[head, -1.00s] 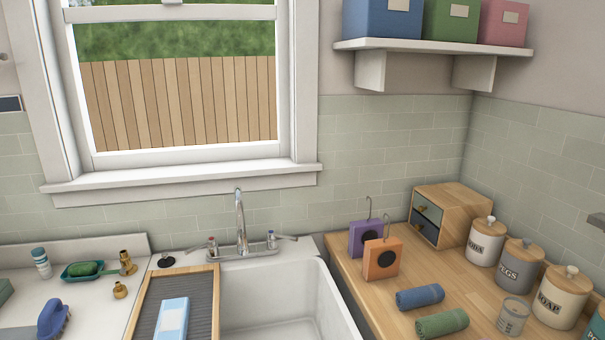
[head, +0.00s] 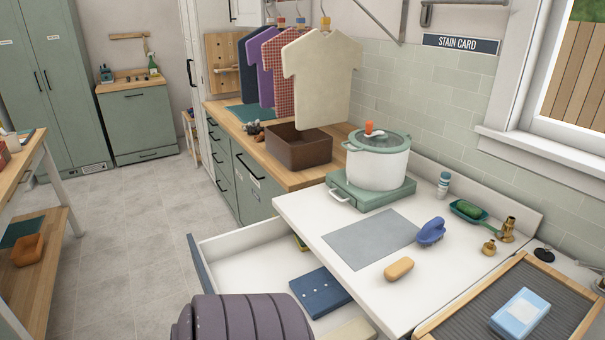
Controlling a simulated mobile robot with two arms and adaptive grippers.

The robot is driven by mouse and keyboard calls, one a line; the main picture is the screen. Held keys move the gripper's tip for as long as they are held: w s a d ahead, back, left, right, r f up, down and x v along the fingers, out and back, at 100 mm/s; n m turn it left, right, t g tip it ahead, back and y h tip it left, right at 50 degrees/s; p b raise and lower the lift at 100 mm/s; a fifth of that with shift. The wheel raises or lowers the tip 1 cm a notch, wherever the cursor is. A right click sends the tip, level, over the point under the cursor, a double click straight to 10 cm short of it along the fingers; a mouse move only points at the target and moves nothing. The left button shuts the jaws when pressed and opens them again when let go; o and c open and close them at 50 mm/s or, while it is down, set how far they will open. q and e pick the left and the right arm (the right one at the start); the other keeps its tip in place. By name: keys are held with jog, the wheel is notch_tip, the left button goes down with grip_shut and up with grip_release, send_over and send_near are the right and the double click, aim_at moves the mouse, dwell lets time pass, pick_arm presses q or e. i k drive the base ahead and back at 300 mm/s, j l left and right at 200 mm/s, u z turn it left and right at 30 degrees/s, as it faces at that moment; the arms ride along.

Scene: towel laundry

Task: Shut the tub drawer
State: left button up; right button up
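The tub drawer (head: 228,262) stands pulled out below the white counter, left of the washboard, in the head view. It is white inside with a dark blue front (head: 200,270) facing left. Inside it lie a blue folded item (head: 319,291), a small green-yellow item (head: 300,242) and a tan item (head: 352,332), partly hidden by the counter. A dark purple-grey ribbed arm part of mine covers the drawer's near end. Neither gripper shows.
A brown bin (head: 299,148) sits on the wooden counter beyond. The grey tiled floor (head: 150,230) left of the drawer is clear.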

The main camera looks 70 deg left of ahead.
aim_at(263, 257)
jog(key=k+j+u, duration=0.1)
jog(key=u, duration=2.8)
